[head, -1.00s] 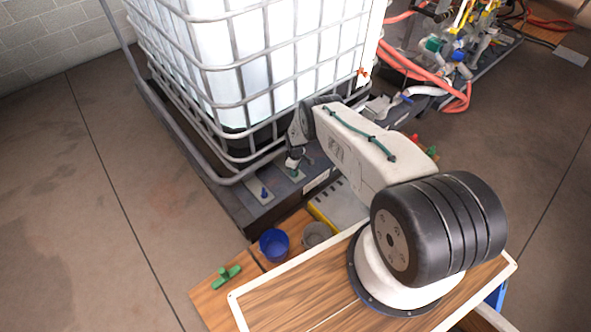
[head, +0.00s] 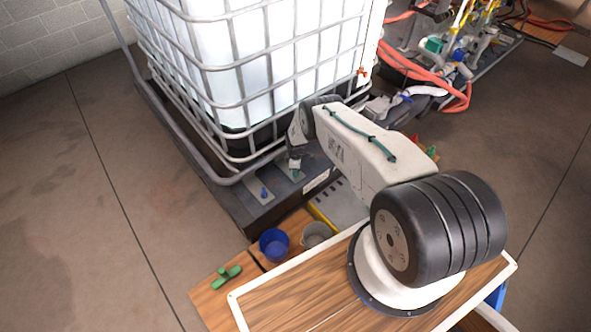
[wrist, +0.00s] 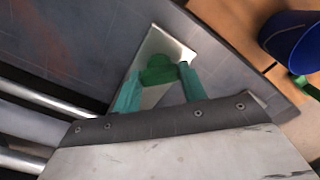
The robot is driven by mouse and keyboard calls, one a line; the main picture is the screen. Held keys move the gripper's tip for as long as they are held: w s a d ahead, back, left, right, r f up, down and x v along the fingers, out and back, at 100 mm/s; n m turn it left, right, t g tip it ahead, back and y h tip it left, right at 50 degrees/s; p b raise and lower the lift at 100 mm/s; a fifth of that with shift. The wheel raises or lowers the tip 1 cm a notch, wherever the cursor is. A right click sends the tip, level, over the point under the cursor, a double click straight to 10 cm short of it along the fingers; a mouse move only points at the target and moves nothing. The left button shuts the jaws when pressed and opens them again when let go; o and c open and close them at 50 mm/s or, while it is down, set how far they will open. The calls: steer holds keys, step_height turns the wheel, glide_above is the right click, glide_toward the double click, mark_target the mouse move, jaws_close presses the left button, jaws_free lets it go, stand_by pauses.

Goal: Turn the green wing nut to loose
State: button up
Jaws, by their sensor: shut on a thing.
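The green wing nut (wrist: 158,68) sits on a light metal plate (wrist: 167,42) in the wrist view. My gripper (wrist: 159,78) has its two teal fingers on either side of the nut and is shut on it. In the head view my gripper (head: 295,166) is low at the dark base beside the caged tank, and it mostly hides the green nut there. A blue wing nut (head: 264,192) stands on another plate to the left on the same dark base.
The white caged tank (head: 250,75) rises right behind my gripper. A blue cup (head: 274,245), a grey cup (head: 316,236) and a green T-shaped part (head: 226,277) stand or lie on the wooden table (head: 207,296) in front. The floor at left is clear.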

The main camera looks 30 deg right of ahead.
steer(key=shift+a, duration=0.1)
steer(key=o, duration=1)
steer(key=shift+r, duration=3.9)
